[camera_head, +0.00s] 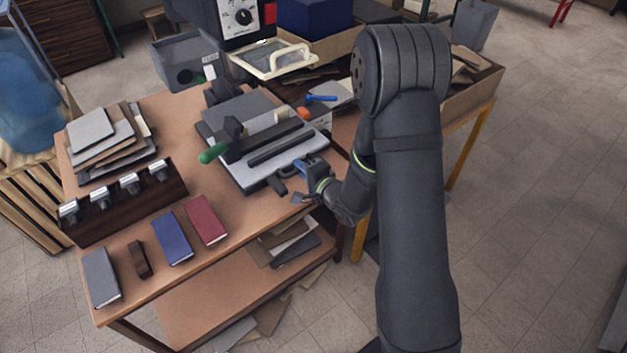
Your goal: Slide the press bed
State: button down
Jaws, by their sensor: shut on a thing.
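The press bed (246,181) is a pale grey plate on the table, with dark bars and grey blocks on top. A dark handle (276,185) sticks out at its front edge. My gripper (293,180) reaches in from the right and is shut on this handle; my wrist partly hides the hold. A green-gripped lever (212,152) stands at the bed's left side.
A dark rack (125,205) with several metal-topped tools stands left. Red (206,220), blue (172,238) and grey (101,277) covers lie along the front, with a small brown block (139,259). Stacked boards (92,130) lie back left. A pale frame (275,60) sits behind the bed.

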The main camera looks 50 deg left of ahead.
aim_at(281, 148)
jog(key=x, duration=0.3)
jog(key=r+x, duration=0.1)
jog(key=x, duration=0.3)
jog(key=r+x, duration=0.1)
jog(key=x, duration=0.2)
jog(key=shift+a, duration=0.4)
jog(key=c, duration=1.5)
grip_release()
jog(key=shift+c, duration=0.2)
jog(key=shift+d, duration=0.1)
jog(key=v, duration=1.7)
jog(key=shift+d, duration=0.2)
jog(key=shift+o, duration=0.4)
